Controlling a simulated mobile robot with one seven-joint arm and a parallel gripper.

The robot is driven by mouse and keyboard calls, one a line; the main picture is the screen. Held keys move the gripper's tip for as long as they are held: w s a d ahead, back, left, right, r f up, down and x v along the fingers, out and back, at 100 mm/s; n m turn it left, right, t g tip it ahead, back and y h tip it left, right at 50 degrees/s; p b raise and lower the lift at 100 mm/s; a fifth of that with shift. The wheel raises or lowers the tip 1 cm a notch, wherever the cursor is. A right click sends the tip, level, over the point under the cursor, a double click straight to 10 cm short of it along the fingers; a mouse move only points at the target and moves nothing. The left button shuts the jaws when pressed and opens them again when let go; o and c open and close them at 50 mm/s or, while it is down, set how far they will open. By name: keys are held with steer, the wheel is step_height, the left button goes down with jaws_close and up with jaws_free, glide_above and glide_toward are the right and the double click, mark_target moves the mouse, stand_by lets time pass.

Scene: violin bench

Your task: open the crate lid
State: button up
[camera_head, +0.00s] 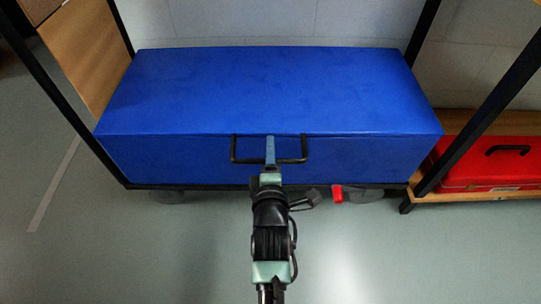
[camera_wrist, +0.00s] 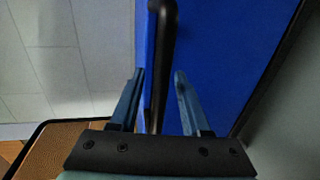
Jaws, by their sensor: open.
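Black rack posts (camera_head: 70,88) stand to the left and right of the crate. A red case (camera_head: 490,165) sits on a low wooden shelf at the right. A small red piece (camera_head: 337,194) shows under the crate's front edge. The grey floor (camera_head: 130,245) in front is clear.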

steer(key=shift+w, duration=0.35)
steer(key=shift+c, duration=0.2)
jaws_close()
stand_by(1.1)
